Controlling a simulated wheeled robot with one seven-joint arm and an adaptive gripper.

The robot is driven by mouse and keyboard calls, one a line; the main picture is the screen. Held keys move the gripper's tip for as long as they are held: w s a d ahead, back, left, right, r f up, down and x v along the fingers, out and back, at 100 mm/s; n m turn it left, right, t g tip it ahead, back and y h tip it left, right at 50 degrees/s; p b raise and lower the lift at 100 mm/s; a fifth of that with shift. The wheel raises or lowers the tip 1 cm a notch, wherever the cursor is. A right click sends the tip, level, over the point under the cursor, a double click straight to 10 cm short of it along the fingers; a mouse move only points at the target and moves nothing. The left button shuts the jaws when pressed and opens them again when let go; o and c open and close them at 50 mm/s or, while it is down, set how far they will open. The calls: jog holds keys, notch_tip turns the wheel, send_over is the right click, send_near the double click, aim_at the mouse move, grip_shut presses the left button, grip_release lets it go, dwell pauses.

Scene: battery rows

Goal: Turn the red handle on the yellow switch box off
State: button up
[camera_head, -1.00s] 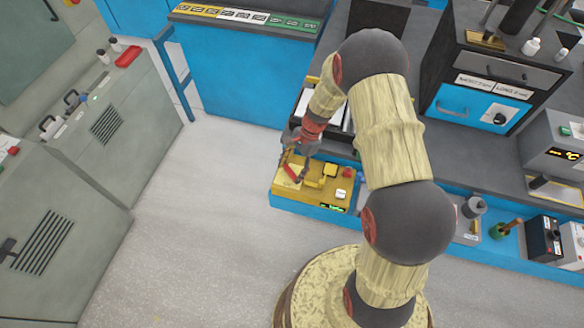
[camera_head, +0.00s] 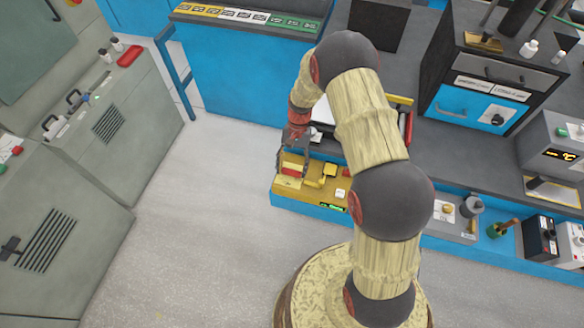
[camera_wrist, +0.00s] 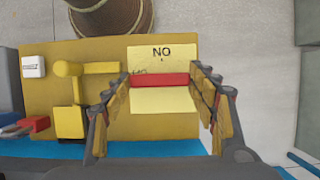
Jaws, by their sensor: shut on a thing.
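The yellow switch box (camera_head: 312,197) sits on the blue-fronted bench's near left end, left of my arm in the head view. In the wrist view its yellow top (camera_wrist: 40,105) fills the middle. The red handle (camera_wrist: 160,80) lies crosswise over a pale yellow plate (camera_wrist: 165,102) marked "NO"; the smaller lettering is hard to read. It also shows as a short red bar in the head view (camera_head: 291,172). My gripper (camera_wrist: 161,76) is over the box with a finger at each end of the handle, shut on it. The fingers cover the handle's ends.
A yellow lever-like part (camera_wrist: 70,85) and a white button (camera_wrist: 34,67) stand on the box beside my left finger. Open floor (camera_head: 200,230) lies in front and left. Grey cabinets (camera_head: 115,120) stand at the left.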

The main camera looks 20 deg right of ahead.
dwell(0.4)
jog(key=o, duration=1.2)
jog(key=shift+c, duration=0.2)
jog(key=shift+r, duration=0.15)
notch_tip(320, 180, up, 10)
